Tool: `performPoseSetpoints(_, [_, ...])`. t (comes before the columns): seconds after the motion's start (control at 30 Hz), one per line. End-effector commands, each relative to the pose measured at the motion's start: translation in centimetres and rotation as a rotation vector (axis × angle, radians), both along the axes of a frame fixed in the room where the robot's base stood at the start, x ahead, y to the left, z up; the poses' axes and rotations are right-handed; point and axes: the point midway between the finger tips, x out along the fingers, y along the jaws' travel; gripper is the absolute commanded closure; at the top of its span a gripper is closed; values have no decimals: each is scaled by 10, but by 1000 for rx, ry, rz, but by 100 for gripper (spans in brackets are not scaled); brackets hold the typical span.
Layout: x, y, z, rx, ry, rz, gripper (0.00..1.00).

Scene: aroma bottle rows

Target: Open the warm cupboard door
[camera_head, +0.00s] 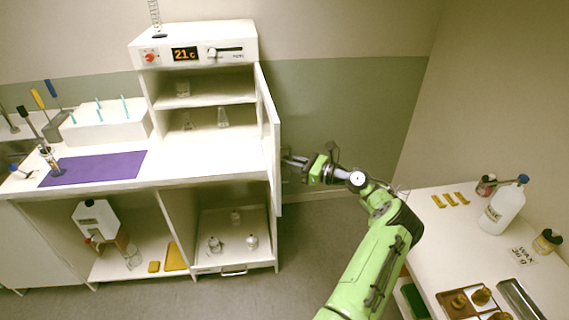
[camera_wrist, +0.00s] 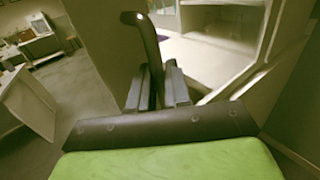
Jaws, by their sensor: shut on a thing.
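The warm cupboard (camera_head: 206,30) stands on the counter, with an orange 21 °C display on top. Its door (camera_head: 269,130) is swung wide open on the right side and shows nearly edge-on. The shelves inside are exposed. My gripper (camera_head: 291,159) is at the door's outer face, on its right. In the wrist view my gripper (camera_wrist: 157,84) is shut on the dark curved door handle (camera_wrist: 150,45), which rises between the fingers. In the head view the handle is too small to tell apart.
Small glassware (camera_head: 222,117) stands on the cupboard shelves. A purple mat (camera_head: 95,168) lies on the counter at left. A lower drawer (camera_head: 234,268) is in the bench below. A white side table (camera_head: 480,248) with a bottle (camera_head: 502,208) stands at right. Floor between is clear.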

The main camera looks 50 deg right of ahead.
Motion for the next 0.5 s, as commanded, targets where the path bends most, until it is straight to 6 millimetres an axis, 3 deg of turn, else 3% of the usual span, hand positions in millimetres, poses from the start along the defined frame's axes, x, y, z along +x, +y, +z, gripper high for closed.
performPoseSetpoints(0.47, [-2, -3, 2, 0, -2, -1, 100])
performPoseSetpoints(0.5, [-2, -3, 2, 0, -2, -1, 81])
